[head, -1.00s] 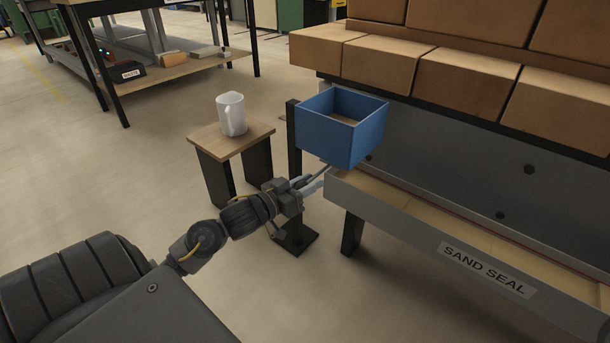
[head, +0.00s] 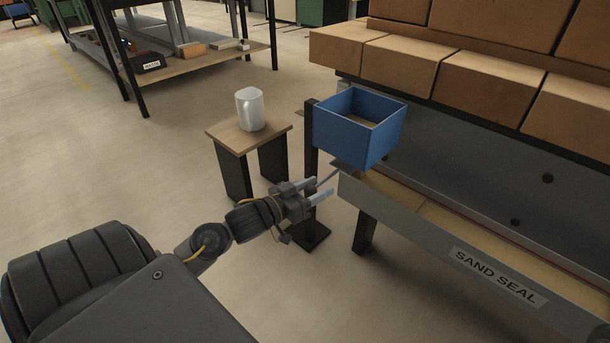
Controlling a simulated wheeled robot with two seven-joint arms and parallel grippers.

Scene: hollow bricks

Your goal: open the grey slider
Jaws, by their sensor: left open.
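A blue open-topped box (head: 355,142) sits on a dark post above the near end of a grey trough. A thin grey piece (head: 329,176) slants out from under the box toward my gripper. It looks like the grey slider's end, but most of it is hidden under the box. My left gripper (head: 318,190) is open, just below and left of the box, with its pale fingertips close to that piece. I cannot tell whether they touch it. My right gripper is not in view.
A grey trough labelled "SAND SEAL" (head: 497,276) runs along the right, with brown bricks (head: 400,65) stacked behind. A white mug (head: 250,110) stands on a small wooden stand (head: 232,139) left of the box.

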